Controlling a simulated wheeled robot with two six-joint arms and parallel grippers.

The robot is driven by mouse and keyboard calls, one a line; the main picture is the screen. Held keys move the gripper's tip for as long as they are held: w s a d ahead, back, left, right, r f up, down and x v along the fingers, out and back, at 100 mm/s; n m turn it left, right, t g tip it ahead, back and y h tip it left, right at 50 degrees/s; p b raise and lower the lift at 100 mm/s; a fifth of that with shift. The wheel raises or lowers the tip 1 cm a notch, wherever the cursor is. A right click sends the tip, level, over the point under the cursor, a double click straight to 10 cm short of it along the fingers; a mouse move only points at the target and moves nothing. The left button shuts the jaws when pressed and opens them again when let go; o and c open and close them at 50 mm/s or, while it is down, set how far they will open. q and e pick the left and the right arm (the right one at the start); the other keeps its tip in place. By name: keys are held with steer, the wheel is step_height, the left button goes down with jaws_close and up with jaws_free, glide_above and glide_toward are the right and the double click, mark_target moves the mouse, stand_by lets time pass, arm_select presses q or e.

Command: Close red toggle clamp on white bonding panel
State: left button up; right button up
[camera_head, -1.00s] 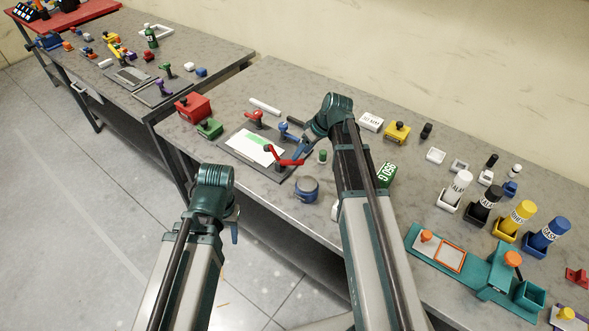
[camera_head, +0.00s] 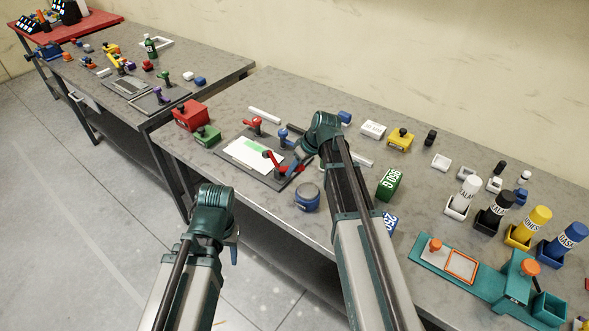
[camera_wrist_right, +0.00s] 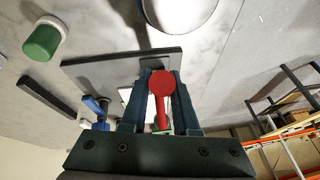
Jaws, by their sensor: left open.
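A white bonding panel (camera_head: 243,158) with a green strip lies on a dark plate. A red toggle clamp (camera_head: 272,161) stands at the panel's near right corner, its lever tilted up. My right gripper (camera_head: 295,167) is at this clamp, its fingertips partly hidden in the head view. In the right wrist view the clamp's round red knob (camera_wrist_right: 161,83) and lever sit between the two blue fingers (camera_wrist_right: 162,105), which look closed on them. A second red clamp (camera_head: 252,126) and a blue clamp (camera_head: 286,138) stand along the plate's far side. My left gripper (camera_head: 233,252) is open and empty before the table edge.
A blue round tin (camera_head: 307,198) stands close to the plate's right. A red box (camera_head: 190,115) and a green box (camera_head: 207,135) stand to its left. A green 950 G block (camera_head: 391,185) is right of my right arm.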

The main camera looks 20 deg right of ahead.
jaws_close()
stand_by(1.0)
